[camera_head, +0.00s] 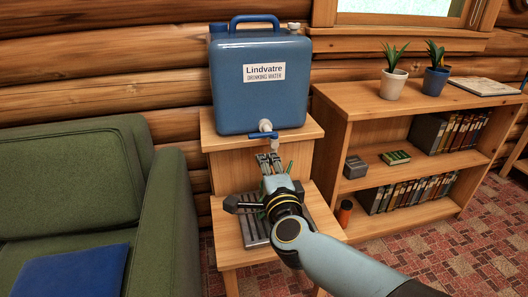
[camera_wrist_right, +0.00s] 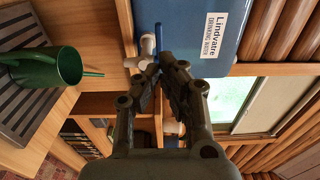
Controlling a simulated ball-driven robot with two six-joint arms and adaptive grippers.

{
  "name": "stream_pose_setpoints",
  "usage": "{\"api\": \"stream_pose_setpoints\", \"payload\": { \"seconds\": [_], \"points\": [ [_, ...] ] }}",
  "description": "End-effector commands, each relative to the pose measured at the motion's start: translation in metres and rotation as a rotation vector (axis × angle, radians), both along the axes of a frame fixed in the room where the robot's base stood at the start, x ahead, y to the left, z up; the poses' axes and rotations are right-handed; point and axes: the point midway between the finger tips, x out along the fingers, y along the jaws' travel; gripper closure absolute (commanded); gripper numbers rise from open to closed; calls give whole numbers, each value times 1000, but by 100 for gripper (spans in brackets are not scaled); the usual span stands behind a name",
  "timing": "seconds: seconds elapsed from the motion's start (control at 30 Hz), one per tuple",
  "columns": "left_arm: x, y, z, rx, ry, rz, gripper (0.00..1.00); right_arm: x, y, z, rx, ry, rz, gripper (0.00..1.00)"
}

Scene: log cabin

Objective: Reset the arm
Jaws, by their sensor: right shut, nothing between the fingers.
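My right arm reaches in from the lower right in the head view. My right gripper (camera_head: 268,160) is just below and in front of the tap (camera_head: 265,126) of the blue water container (camera_head: 228,90). In the wrist view its fingers (camera_wrist_right: 167,72) are together and empty, and they overlap the tap (camera_wrist_right: 148,45) in the picture; I cannot tell if they touch it. A green watering can (camera_wrist_right: 62,68) stands on the slatted tray (camera_wrist_right: 22,103); in the head view my gripper hides most of it. My left gripper is not in view.
The container stands on the upper level of a wooden stand (camera_head: 222,143); the slatted tray (camera_head: 258,232) is on its lower level. A green sofa (camera_head: 165,215) is close on the left. A bookshelf (camera_head: 345,120) with two potted plants is on the right. Patterned floor (camera_head: 440,240) lies in front.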

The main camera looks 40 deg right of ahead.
Motion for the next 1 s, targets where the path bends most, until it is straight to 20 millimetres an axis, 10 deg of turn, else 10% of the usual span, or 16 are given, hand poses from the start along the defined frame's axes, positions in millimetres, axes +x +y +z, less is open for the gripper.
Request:
{"api": "stream_pose_setpoints", "payload": {
  "seconds": [0.67, 0.77, 1.0],
  "points": [
    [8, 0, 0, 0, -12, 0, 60, -41, 18, -13, -12, 29, 3, 100],
    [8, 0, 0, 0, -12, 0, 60, -51, 21, -55, -87, 142, 49, 100],
    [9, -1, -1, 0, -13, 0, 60, -126, 56, -225, -460, 672, 422, 100]
  ]
}}
